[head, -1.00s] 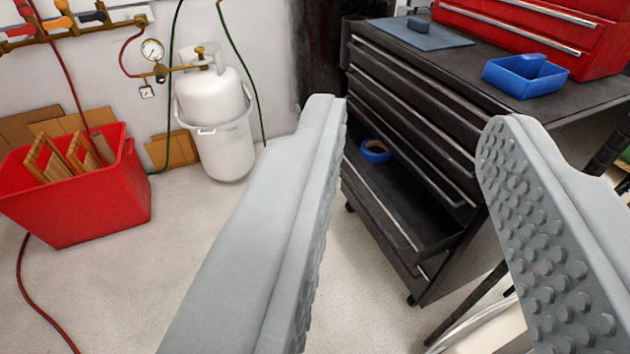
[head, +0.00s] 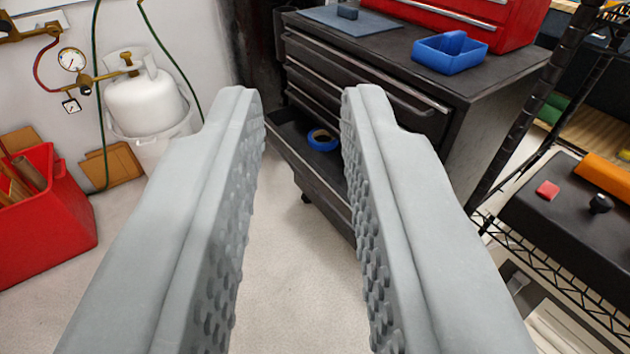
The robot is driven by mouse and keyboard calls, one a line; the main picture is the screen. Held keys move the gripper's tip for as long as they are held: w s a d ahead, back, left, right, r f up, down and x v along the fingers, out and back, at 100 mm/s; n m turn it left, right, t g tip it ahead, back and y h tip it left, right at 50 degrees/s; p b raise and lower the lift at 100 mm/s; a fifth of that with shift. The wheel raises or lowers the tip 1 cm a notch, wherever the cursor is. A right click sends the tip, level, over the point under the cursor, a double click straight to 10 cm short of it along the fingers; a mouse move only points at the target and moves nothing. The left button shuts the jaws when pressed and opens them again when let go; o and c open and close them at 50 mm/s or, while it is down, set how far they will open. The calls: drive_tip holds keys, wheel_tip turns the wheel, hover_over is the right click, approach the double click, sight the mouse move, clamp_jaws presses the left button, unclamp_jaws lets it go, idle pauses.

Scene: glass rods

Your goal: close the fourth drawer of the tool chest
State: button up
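The black tool chest (head: 482,125) stands beyond my gripper, with its drawer fronts facing left toward the open floor. A low drawer (head: 303,172) is pulled out; I cannot count clearly which one it is. A roll of blue tape (head: 322,140) lies in it. The upper drawers (head: 350,80) look shut. My gripper (head: 303,105) is open and empty, its two grey studded fingers pointing at the chest. The pulled-out drawer shows between the fingers, seemingly farther off and not touched. The right finger hides its right part.
A blue tray (head: 450,55) and a red toolbox (head: 480,20) sit on the chest. A wire rack (head: 545,265) with a black case stands close at the right. A white gas cylinder (head: 145,105) and a red bin (head: 45,220) stand at the left. The floor between is clear.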

drive_tip(key=w+f+n+g, duration=0.1)
drive_tip(key=w+f+n, duration=0.1)
drive_tip(key=w+f, duration=0.1)
drive_tip(key=w+f+n+g, duration=0.1)
drive_tip(key=w+f, duration=0.2)
drive_tip(key=w+f+n+g, duration=0.1)
drive_tip(key=w+f+n, duration=0.1)
drive_tip(key=w+f, duration=0.1)
drive_tip(key=shift+w+d+f+n+g+h, duration=0.15)
drive_tip(key=shift+w+n+g+h, duration=0.15)
drive_tip(key=shift+w+g+h, duration=0.15)
clamp_jaws()
drive_tip(key=shift+w+d+f+n+g+h, duration=1.6)
drive_tip(key=shift+w+f+n, duration=1.95)
drive_tip(key=shift+f, duration=3.3)
drive_tip(key=shift+w+d+f+n+g+h, duration=0.55)
drive_tip(key=shift+w+d+f+n+g, duration=0.7)
drive_tip(key=shift+w+d+f+n, duration=3.85)
drive_tip(key=shift+w+a+f+n+g+h, duration=1.25)
drive_tip(key=shift+w+f, duration=1.6)
drive_tip(key=shift+f, duration=5.8)
